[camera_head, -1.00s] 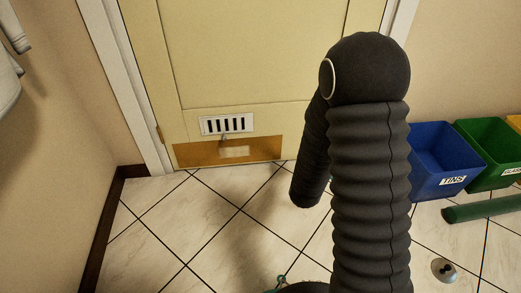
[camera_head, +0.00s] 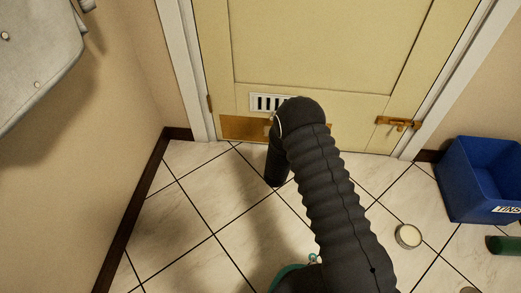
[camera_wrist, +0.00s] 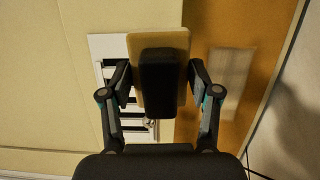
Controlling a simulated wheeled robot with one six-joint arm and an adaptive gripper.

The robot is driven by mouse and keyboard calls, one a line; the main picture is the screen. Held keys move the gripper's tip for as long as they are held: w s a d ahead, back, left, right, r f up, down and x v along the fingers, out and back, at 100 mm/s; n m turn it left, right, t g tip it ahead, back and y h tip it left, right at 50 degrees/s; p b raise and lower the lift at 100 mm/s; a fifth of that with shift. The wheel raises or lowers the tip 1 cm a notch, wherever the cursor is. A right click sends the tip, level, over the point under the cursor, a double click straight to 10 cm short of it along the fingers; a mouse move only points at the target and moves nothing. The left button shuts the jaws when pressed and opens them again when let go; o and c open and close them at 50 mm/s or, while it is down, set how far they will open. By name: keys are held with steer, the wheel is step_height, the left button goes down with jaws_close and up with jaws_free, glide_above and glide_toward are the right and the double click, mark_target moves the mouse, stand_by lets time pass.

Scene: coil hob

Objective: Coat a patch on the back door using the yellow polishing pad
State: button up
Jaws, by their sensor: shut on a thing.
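The back door (camera_head: 330,50) is cream and shut. It has a white slotted vent (camera_head: 262,102) low down and a brass kick plate (camera_head: 240,128) below it. In the wrist view my gripper (camera_wrist: 160,75) is shut on the black block handle of the polishing pad (camera_wrist: 157,40), whose tan-yellow face plate shows around the handle. The pad overlaps the vent (camera_wrist: 106,50) and the edge of the brass plate. A pale rectangular patch (camera_wrist: 231,76) on the plate lies to the pad's right. I cannot tell whether the pad touches the door.
A brass bolt (camera_head: 397,123) is at the door's right edge. A blue bin (camera_head: 482,178), a green cylinder (camera_head: 506,245) and a round metal tin (camera_head: 408,236) are on the right. A grey unit (camera_head: 38,55) is at upper left. Tiled floor before the door is mostly clear.

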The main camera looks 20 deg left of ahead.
mark_target(265, 131)
steer(key=s+a+f+n+y, duration=0.3)
steer(key=s+a+f+n, duration=0.15)
steer(key=a+f, duration=0.7)
steer(key=shift+m, duration=0.25)
steer(key=shift+w+a+r+b, duration=0.1)
steer(key=shift+w+a+b, duration=0.2)
steer(key=shift+w, duration=0.5)
steer(key=shift+w+a+r+b, duration=0.1)
steer(key=shift+w+a+b, duration=0.2)
steer(key=shift+w, duration=0.55)
steer(key=shift+w+a+r+b, duration=0.15)
steer(key=shift+w+b, duration=0.25)
steer(key=shift+w, duration=0.4)
steer(key=shift+w+a, duration=0.25)
steer(key=shift+w, duration=0.75)
steer(key=d, duration=0.2)
steer(key=w+d, duration=0.1)
steer(key=d, duration=0.1)
steer(key=shift+f, duration=0.1)
steer(key=shift+a, duration=0.1)
